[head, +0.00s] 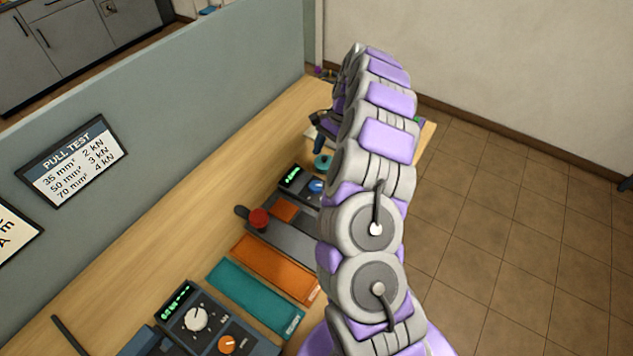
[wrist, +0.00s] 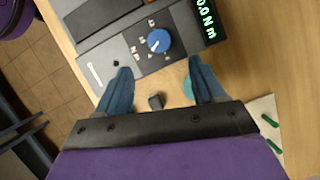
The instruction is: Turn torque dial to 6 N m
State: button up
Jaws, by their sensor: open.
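The torque dial (wrist: 159,40) is a round blue knob with a light pointer mark on a dark grey panel, with small labels around it. In the head view the blue dial (head: 316,186) shows just left of my arm. The green display (wrist: 205,18) beside it shows "0.0 N m" as far as it is in frame; its end is at the picture edge. My gripper (wrist: 160,68) is open and empty. Its two blue fingers point toward the dial, which lies beyond and between the tips, apart from them.
A small dark block (wrist: 156,101) shows between my fingers. A red knob (head: 259,218), an orange mat (head: 272,268), a teal mat (head: 255,297) and another dial unit (head: 196,318) are on the bench. A grey partition (head: 200,110) runs along its left.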

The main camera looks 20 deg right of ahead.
aim_at(316, 185)
jog(key=b+x, duration=0.1)
jog(key=x, duration=0.9)
jog(key=shift+s+a+f, duration=0.1)
jog(key=shift+a+f, duration=0.05)
jog(key=shift+f, duration=0.15)
jog(key=c, duration=1.1)
